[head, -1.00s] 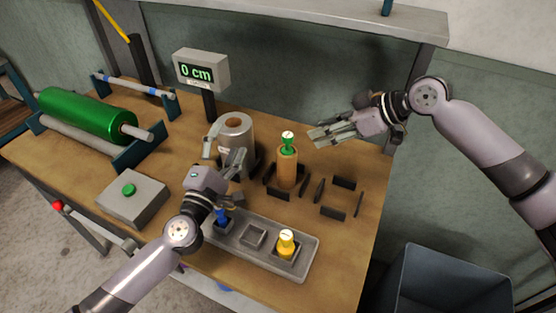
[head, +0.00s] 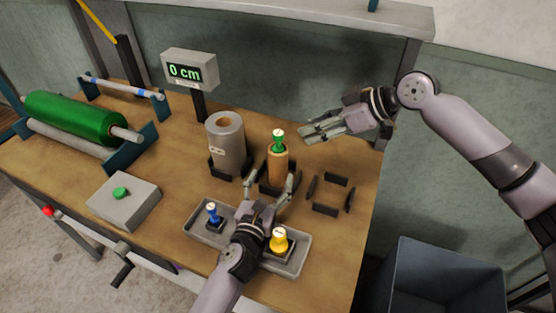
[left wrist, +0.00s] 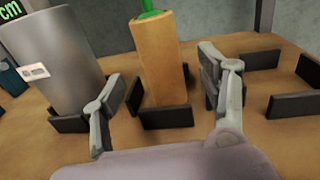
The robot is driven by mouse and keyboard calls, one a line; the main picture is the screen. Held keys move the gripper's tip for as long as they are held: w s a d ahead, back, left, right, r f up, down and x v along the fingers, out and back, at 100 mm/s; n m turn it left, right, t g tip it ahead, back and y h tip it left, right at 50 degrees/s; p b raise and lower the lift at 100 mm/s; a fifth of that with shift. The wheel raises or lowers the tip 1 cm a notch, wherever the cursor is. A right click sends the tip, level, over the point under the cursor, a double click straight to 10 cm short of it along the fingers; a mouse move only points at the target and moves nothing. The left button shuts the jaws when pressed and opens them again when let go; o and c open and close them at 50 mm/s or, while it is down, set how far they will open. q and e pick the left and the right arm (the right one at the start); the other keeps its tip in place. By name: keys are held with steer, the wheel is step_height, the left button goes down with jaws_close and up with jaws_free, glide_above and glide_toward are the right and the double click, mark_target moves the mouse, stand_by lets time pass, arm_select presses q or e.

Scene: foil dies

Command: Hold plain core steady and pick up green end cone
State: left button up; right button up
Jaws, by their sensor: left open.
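The plain tan core (head: 277,169) stands upright in a black-walled holder at the table's middle. The green end cone (head: 278,139) sits on its top. Both show in the left wrist view, the core (left wrist: 157,60) in the middle and the cone (left wrist: 150,10) cut off by the top edge. My left gripper (head: 270,184) is open low in front of the core, its fingers spread to either side, with no contact visible. My right gripper (head: 308,134) looks open and empty, to the right of the green cone and apart from it.
A grey foil roll (head: 227,145) stands close left of the core. An empty black-walled holder (head: 325,210) is at the right. The grey tray (head: 298,262) in front holds a blue cone (head: 212,212) and a yellow cone (head: 279,240). A display (head: 187,72) stands behind.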

mark_target(276, 168)
arm_select(q)
steer(key=x, duration=0.7)
steer(key=shift+w+d+r, duration=0.1)
steer(key=shift+w, duration=0.15)
